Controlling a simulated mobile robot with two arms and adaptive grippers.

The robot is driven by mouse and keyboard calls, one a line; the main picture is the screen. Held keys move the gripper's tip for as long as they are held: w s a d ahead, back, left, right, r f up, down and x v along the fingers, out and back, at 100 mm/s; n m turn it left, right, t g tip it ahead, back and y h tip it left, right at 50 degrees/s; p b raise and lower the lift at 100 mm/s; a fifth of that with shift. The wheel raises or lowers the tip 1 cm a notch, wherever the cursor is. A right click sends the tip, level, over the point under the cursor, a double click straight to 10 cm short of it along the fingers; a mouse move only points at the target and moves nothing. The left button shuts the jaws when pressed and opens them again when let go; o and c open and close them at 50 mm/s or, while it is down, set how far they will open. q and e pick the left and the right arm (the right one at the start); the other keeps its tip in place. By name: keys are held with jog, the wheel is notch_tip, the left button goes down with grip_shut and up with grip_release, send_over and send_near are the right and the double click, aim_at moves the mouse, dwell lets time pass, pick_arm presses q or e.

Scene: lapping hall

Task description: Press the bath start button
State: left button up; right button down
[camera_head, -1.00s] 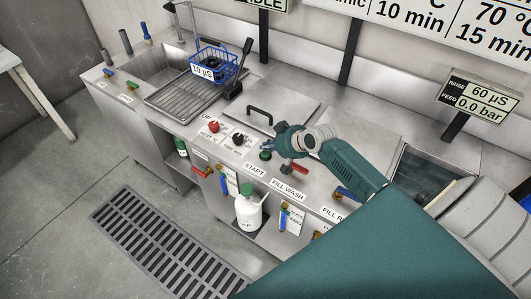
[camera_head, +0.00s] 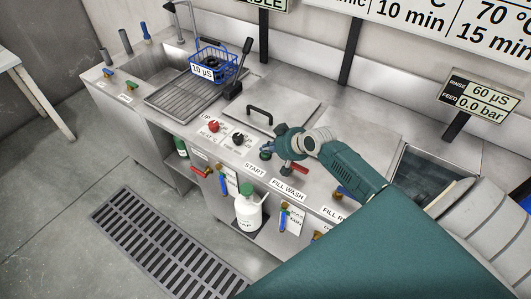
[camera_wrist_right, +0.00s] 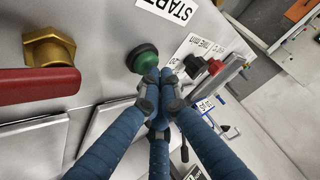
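The green start button (camera_head: 265,155) sits on the steel counter behind the START label (camera_head: 255,170). In the right wrist view the green button (camera_wrist_right: 142,58) is round, on a dark collar, beside the START label (camera_wrist_right: 168,8). My left gripper is not in view.
A red knob (camera_head: 214,126) and a black knob (camera_head: 238,139) stand left of the button. A red-handled valve (camera_head: 298,169) is close on the right. A lid with a black handle (camera_head: 261,112) lies behind. A blue basket (camera_head: 208,66) stands at the back left.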

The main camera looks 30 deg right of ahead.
aim_at(267, 154)
jog(key=shift+f, duration=0.3)
dwell(0.4)
jog(key=shift+r, duration=0.1)
jog(key=shift+r+p, duration=0.8)
jog(key=shift+p, duration=0.05)
notch_tip(267, 154, up, 5)
jog(key=p, duration=0.5)
jog(key=shift+r, duration=0.1)
dwell(0.8)
